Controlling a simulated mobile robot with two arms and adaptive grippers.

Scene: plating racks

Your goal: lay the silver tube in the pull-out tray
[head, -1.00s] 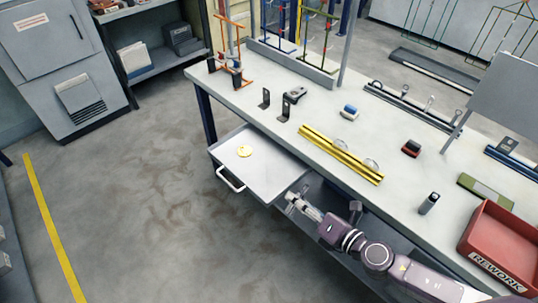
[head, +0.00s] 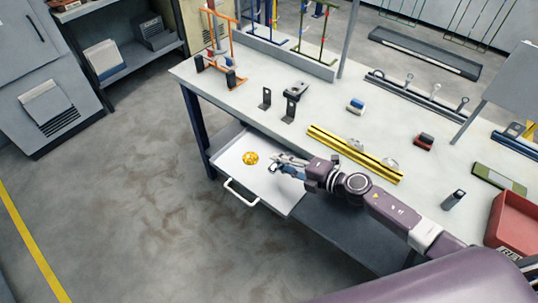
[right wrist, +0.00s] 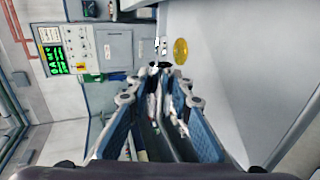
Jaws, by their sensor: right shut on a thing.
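The pull-out tray (head: 275,196) is a pale, shallow drawer standing open below the workbench, with a white handle at its front. A round gold disc (head: 251,158) lies in it. My right gripper (head: 280,164) is over the tray's right part, to the right of the disc, and is shut on a small silver piece, which I take to be the silver tube. The fingers largely hide it. In the right wrist view, the gripper (right wrist: 157,75) points along the tray surface (right wrist: 225,75), with the gold disc (right wrist: 180,51) beyond its fingertips. My left gripper is not in view.
The workbench (head: 230,85) rises above and behind the tray. A yellow rail (head: 355,155) lies near its front edge, close to my right arm. Black brackets (head: 289,108), an orange rack (head: 234,60) and a red bin (head: 513,222) stand on the bench.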

